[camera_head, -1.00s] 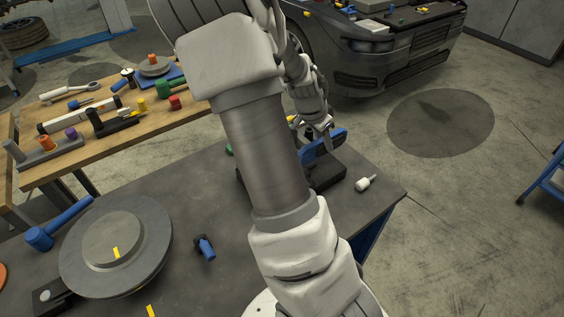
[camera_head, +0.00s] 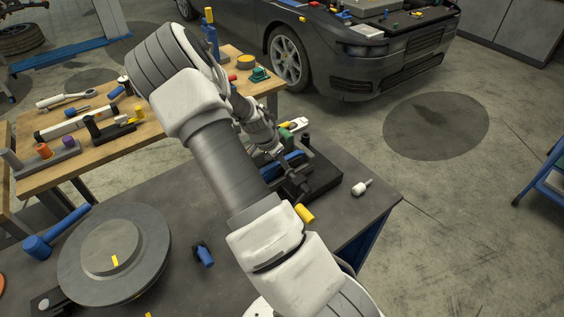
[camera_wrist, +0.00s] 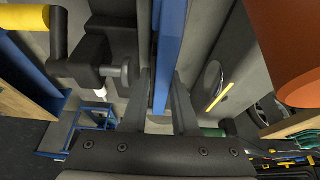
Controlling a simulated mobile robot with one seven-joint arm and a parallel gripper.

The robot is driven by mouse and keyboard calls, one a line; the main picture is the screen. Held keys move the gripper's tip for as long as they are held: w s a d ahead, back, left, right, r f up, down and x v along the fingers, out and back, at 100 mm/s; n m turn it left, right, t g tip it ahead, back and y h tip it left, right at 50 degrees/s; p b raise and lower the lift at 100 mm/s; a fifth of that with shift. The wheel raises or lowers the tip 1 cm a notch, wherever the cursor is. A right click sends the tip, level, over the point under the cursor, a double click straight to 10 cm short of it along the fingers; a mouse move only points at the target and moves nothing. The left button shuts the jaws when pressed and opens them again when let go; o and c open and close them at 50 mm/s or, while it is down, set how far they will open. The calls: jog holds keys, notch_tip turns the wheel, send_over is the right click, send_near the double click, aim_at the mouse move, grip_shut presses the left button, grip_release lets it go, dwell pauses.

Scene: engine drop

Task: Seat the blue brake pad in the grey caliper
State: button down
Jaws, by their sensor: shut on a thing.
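My gripper (camera_head: 274,152) is shut on the blue brake pad (camera_head: 291,161) at the far right part of the dark table. In the wrist view, the pad (camera_wrist: 171,45) stands as a long blue bar between the two fingers (camera_wrist: 162,108). The dark grey caliper (camera_head: 297,184) is close beside the pad, on a black base. The wrist view shows a dark clamp part with a yellow handle (camera_wrist: 25,18) to the left of the pad, apart from it. My arm hides part of the caliper, and I cannot tell whether pad and caliper touch.
A yellow handle (camera_head: 304,213) sticks out in front of the caliper. A brake disc (camera_head: 140,260), a blue mallet (camera_head: 40,247) and a small blue-black part (camera_head: 204,255) lie to the left. A wooden bench (camera_head: 85,150) stands behind.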

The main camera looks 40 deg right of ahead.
jog(key=shift+f, duration=0.1)
jog(key=shift+f, duration=0.15)
jog(key=c, duration=1)
grip_release()
jog(key=shift+o, duration=0.2)
